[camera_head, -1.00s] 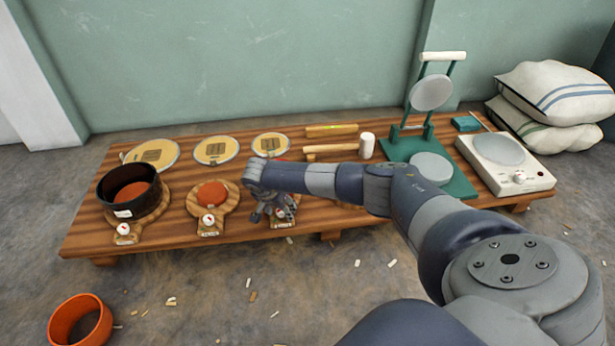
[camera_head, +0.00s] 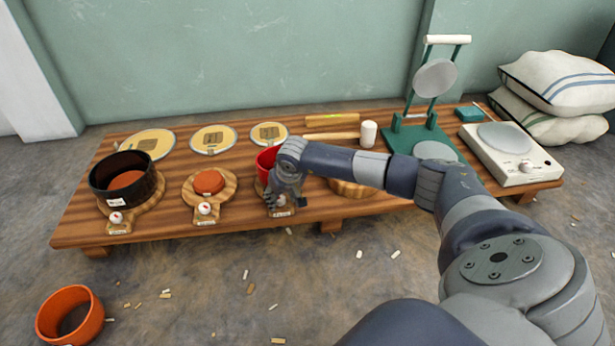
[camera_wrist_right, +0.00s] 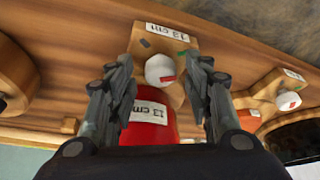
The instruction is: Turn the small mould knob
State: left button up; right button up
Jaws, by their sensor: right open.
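The small mould knob is a white round knob with a red mark, seen in the right wrist view (camera_wrist_right: 160,69). It sits on a wooden board (camera_wrist_right: 150,38) labelled 13 cm, in front of a red mould (camera_wrist_right: 150,130) also labelled 13 cm. In the head view the red mould (camera_head: 265,160) is partly hidden by my right gripper (camera_head: 274,200), which covers most of the knob. In the wrist view my right gripper (camera_wrist_right: 161,70) is open, with one finger on each side of the knob and visible gaps between. My left gripper is not in view.
Another board (camera_head: 190,195) with an orange disc (camera_head: 209,181) and its own knob (camera_head: 205,208) stands to the left. Further left is a black mould (camera_head: 105,182). Mallets, a green press (camera_head: 410,137) and a white scale-like device (camera_head: 500,150) share the table.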

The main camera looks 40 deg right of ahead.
jog(key=d+p+v, duration=0.1)
jog(key=p+v, duration=0.5)
jog(key=v, duration=0.6)
jog(key=a+r+m+t+y+p, duration=0.2)
jog(key=a+r+m+y+p, duration=0.25)
jog(key=a+m+p, duration=0.75)
jog(key=a+r+m+t+y+p, duration=0.1)
jog(key=a+r+m+y+p, duration=0.35)
jog(key=a+m+p, duration=0.65)
jog(key=s+d+f+m+h+p, duration=0.2)
jog(key=s+m+p, duration=0.3)
jog(key=m, duration=0.6)
jog(key=s+d+f+m+h+p, duration=0.3)
jog(key=s+d+m+p, duration=0.2)
jog(key=s+m, duration=0.3)
jog(key=s+d+f+m+h+p, duration=0.2)
jog(key=s+m+p, duration=0.4)
jog(key=m, duration=0.7)
jog(key=s+d+f, duration=0.1)
jog(key=d, duration=0.1)
jog(key=shift+d+m, duration=0.25)
jog(key=shift+m, duration=0.05)
jog(key=shift+s, duration=0.1)
